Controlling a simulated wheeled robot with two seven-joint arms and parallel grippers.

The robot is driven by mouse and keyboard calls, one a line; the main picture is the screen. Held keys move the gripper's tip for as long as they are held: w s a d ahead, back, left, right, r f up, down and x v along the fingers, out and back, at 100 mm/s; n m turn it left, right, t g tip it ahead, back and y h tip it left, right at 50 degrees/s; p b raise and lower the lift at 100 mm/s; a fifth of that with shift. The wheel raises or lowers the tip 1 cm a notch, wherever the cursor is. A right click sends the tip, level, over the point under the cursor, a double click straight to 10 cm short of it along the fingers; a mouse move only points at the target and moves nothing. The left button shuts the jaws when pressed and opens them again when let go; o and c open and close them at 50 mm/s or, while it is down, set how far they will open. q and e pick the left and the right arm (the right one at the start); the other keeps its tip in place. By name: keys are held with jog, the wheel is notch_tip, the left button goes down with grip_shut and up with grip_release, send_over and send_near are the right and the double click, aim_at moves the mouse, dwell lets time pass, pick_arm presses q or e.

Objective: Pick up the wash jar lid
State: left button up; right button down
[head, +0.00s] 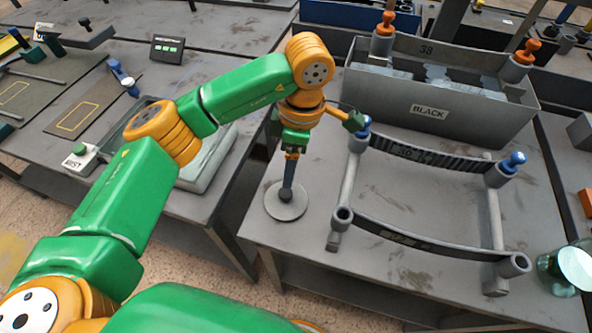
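The wash jar lid appears to be the round grey disc (278,208) with a dark knob, near the left edge of the middle table. My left gripper (288,186) points straight down over the disc's middle, with its fingertips at the knob. The fingers line up in this view, so I cannot tell whether they are open or shut on the knob. The disc looks flat, at or close to the table top. A teal glass jar (553,274) with a pale round top stands at the table's right front corner. My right gripper is not in view.
A grey rack (348,187) with dark curved strips and blue-capped posts stands right of the disc. Behind it is a grey bin (470,128) marked BLACK. A shallow tray (215,165) lies on the left table under my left arm. A gap separates the two tables.

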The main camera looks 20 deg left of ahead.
aim_at(286, 192)
pick_arm(q)
jog(key=s+f+p, duration=0.2)
jog(key=s, duration=0.1)
jog(key=shift+a+f, duration=0.1)
jog(key=shift+f, duration=0.1)
jog(key=f, duration=0.3)
jog(key=shift+w+a+f, duration=0.15)
jog(key=shift+w+f, duration=0.1)
jog(key=shift+f, duration=0.1)
jog(key=shift+w+f, duration=0.1)
jog(key=shift+w, duration=0.1)
jog(key=shift+s, duration=0.2)
jog(key=c, duration=1.1)
grip_shut()
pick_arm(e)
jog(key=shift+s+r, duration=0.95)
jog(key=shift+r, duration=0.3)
